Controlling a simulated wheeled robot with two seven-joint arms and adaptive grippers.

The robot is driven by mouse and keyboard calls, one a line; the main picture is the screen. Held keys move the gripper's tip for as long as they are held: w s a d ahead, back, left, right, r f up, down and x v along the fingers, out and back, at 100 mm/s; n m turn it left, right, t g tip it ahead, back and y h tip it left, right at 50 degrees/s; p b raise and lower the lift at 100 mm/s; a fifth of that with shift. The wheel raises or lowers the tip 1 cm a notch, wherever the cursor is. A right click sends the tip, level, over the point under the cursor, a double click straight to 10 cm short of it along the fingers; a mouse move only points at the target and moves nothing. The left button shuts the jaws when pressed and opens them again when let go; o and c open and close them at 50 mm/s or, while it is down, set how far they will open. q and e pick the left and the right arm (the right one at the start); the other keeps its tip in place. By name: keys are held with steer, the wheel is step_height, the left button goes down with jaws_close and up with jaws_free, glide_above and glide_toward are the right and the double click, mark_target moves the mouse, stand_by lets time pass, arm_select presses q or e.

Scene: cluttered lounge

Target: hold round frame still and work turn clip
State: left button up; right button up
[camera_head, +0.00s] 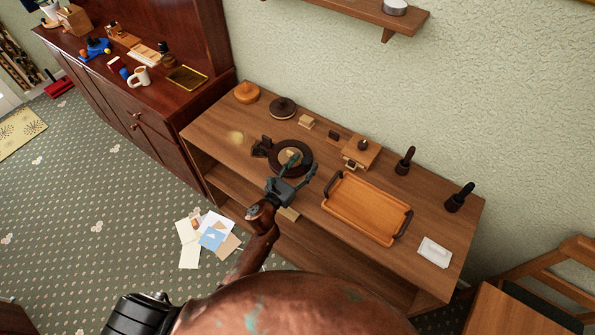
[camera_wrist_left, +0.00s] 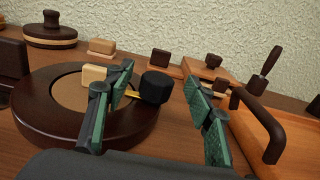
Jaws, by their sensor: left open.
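The round frame (camera_head: 274,157) is a dark wooden ring with a tan centre, lying flat on the wooden table. It fills the left of the left wrist view (camera_wrist_left: 55,128). A pale block (camera_wrist_left: 93,75) shows at its centre. A black knob (camera_wrist_left: 156,87) with a thin yellow strip (camera_wrist_left: 132,94) beside it shows near the ring's right side; I cannot tell whether this is the turn clip. My left gripper (camera_head: 301,168) is open over the ring's right side, one finger above the ring and the other to its right. The fingers hide part of it. My right gripper is out of view.
An orange tray (camera_head: 365,209) with dark handles lies right of the ring. A lidded wooden box (camera_head: 362,152) and dark round lidded piece (camera_head: 282,107) stand behind. Two dark-handled tools (camera_head: 404,160) stand at the back right.

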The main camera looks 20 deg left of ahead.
arm_select(q)
steer(key=shift+x, duration=1.1)
steer(key=shift+c, duration=0.6)
jaws_close()
